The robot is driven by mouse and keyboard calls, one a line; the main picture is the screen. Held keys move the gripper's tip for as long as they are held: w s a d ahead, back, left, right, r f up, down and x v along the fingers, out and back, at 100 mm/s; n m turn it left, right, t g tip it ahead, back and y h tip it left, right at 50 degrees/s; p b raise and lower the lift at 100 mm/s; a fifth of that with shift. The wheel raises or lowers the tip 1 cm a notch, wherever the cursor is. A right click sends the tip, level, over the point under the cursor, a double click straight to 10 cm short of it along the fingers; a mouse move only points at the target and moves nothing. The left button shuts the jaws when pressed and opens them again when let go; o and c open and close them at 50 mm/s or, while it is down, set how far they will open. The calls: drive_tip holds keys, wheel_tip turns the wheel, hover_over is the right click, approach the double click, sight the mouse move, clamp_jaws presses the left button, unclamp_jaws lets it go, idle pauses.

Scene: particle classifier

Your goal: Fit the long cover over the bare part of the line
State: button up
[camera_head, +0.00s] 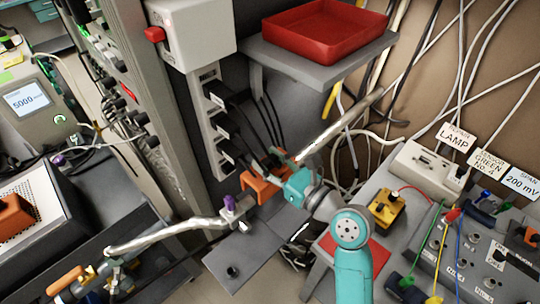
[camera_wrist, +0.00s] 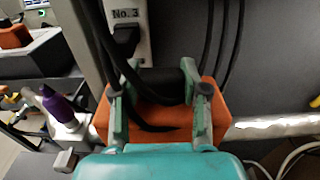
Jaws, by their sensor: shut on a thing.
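The long orange cover (camera_head: 262,189) is at my gripper (camera_head: 284,172), between the two foil-wrapped stretches of the line. One stretch (camera_head: 180,233) runs to the lower left and the other (camera_head: 340,123) to the upper right. In the wrist view, the orange cover (camera_wrist: 212,119) spans the gap, with the line's right stretch (camera_wrist: 275,126) beside its right end. My gripper (camera_wrist: 160,92) has its green fingers on either side of a dark, grip-like part on top of the cover. I cannot tell whether the cover is fully seated; its underside is hidden.
Black cables (camera_head: 255,118) hang from the socket strip and cross in front of the cover. A purple-capped fitting (camera_head: 236,207) stands by its left end. A red tray (camera_head: 325,35) sits on a shelf above. A shorter orange block (camera_head: 14,214) lies at far left.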

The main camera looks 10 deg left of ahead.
sight(270, 172)
drive_tip(key=shift+f, duration=1.7)
drive_tip(key=o, duration=1.3)
drive_tip(key=shift+o, duration=0.2)
drive_tip(key=v, duration=1.2)
drive_tip(key=shift+s, duration=0.1)
